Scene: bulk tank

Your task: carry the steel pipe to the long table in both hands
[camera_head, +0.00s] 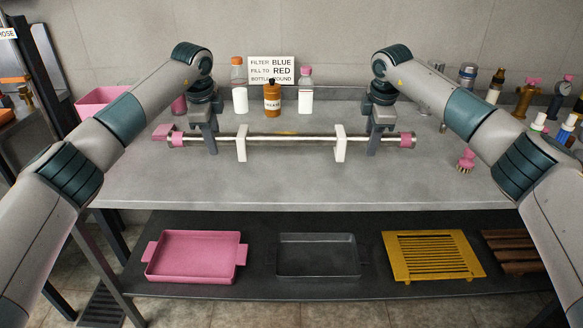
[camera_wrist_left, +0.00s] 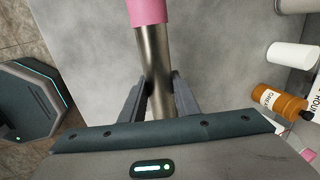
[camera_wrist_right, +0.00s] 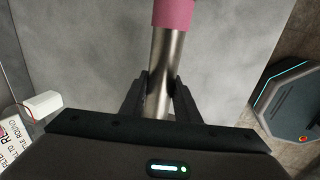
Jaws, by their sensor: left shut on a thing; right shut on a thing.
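The steel pipe (camera_head: 290,140) runs level from left to right above a long grey table (camera_head: 300,180). It has pink bands near both ends; these show in the left wrist view (camera_wrist_left: 148,10) and right wrist view (camera_wrist_right: 172,12). Two white upright holders (camera_head: 241,150) (camera_head: 340,150) stand at its middle part; I cannot tell whether the pipe rests in them. My left gripper (camera_head: 210,142) is shut on the pipe near its left end, just inside the pink band. My right gripper (camera_head: 375,143) is shut on it near its right end.
Behind the pipe stand an orange-brown bottle (camera_head: 272,100), white bottles (camera_head: 239,98) (camera_head: 305,97) and a sign (camera_head: 271,70). A pink brush (camera_head: 466,160) and several bottles are at the right. A shelf below holds a pink tray (camera_head: 195,278), dark tray (camera_head: 318,272) and yellow rack (camera_head: 433,278). The table's front is clear.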

